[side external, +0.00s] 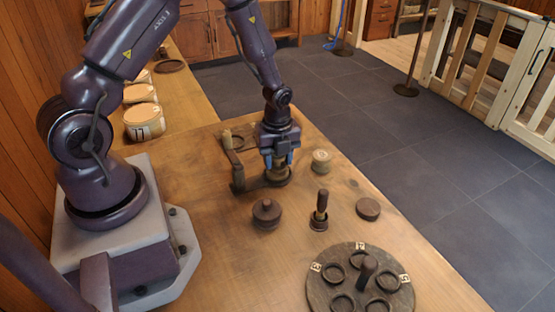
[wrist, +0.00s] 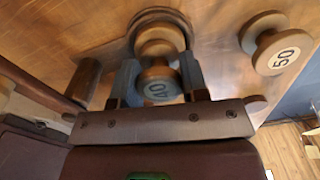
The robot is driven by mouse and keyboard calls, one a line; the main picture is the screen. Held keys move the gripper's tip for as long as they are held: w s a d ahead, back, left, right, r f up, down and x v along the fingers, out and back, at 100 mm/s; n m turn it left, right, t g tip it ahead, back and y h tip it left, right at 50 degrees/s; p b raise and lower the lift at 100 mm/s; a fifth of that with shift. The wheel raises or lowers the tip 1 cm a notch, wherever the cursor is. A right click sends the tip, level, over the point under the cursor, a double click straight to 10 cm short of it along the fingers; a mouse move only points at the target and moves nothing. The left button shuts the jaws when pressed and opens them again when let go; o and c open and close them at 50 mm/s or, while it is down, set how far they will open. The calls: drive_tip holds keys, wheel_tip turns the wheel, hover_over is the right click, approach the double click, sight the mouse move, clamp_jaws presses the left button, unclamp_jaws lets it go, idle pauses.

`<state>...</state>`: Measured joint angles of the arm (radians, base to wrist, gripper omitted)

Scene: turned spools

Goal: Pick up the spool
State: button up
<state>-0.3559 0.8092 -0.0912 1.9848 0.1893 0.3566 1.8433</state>
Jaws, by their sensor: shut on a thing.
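A pale wooden spool (wrist: 158,84) with 40 on its end sits between the two blue-grey fingers of my gripper (wrist: 157,68) in the wrist view. The fingers are shut on it from both sides. In the side view my gripper (side external: 279,160) points down, and the lower part of the spool (side external: 276,174) shows between the fingertips. A dark round dish (side external: 279,183) lies right under the spool; I cannot tell whether they touch. A second spool (side external: 321,161) stands to the right, apart from my gripper; in the wrist view it (wrist: 277,48) bears 50.
A dark wooden frame (side external: 237,172) is close on the gripper's left. A lidded dark pot (side external: 266,213), a small cup with an upright handle (side external: 320,212) and a dark disc (side external: 368,208) stand nearer. A round tray (side external: 318,288) with several rings is at the front.

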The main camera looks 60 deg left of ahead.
wheel_tip(320, 180, up, 3)
drive_tip(key=shift+f, duration=0.2)
drive_tip(key=s+d+r, duration=0.4)
drive_tip(key=s+r, duration=0.6)
drive_tip(key=s, duration=0.3)
drive_tip(key=w+a+f+n, duration=0.3)
drive_tip(key=w+a+f, duration=0.1)
drive_tip(key=w+a, duration=0.5)
drive_tip(key=w+a+f+n, duration=0.3)
drive_tip(key=w+a, duration=0.4)
drive_tip(key=a, duration=0.5)
drive_tip(key=shift+d+f, duration=0.15)
drive_tip(key=shift+f, duration=1.3)
drive_tip(key=shift+d+f, duration=0.1)
drive_tip(key=shift+f, duration=1.35)
drive_tip(key=shift+f, duration=0.8)
